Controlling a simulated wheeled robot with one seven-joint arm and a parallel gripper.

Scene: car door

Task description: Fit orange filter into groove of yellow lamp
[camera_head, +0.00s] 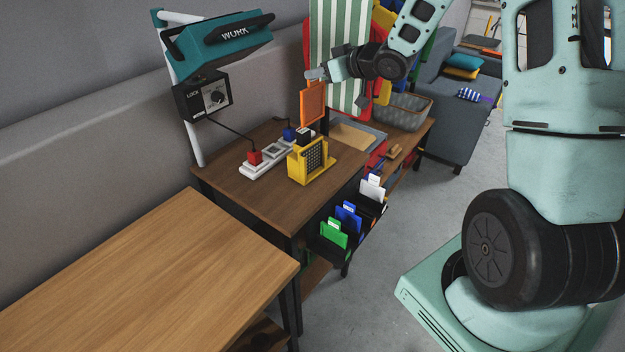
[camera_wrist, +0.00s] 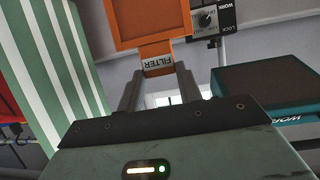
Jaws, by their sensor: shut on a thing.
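The orange filter (camera_head: 312,104) is a flat, upright orange frame with a translucent panel. My gripper (camera_head: 317,74) is shut on its top tab, and the filter hangs down above the dark brown table. In the wrist view the filter (camera_wrist: 150,22) shows upside down, with a tab labelled "FILTER" between the fingertips of my gripper (camera_wrist: 159,72). The yellow lamp (camera_head: 309,162) stands on the table, below the filter, with a dark grille on its face. In the head view the filter's lower edge appears close above and behind the lamp; I cannot tell the exact gap. The lamp's groove is not clearly visible.
A white power strip (camera_head: 268,156) with a red plug (camera_head: 254,157) and a blue plug (camera_head: 289,134) lies left of the lamp. A teal work light (camera_head: 217,43) and a lock box (camera_head: 203,96) are on a white post. A grey basket (camera_head: 404,110) stands at right.

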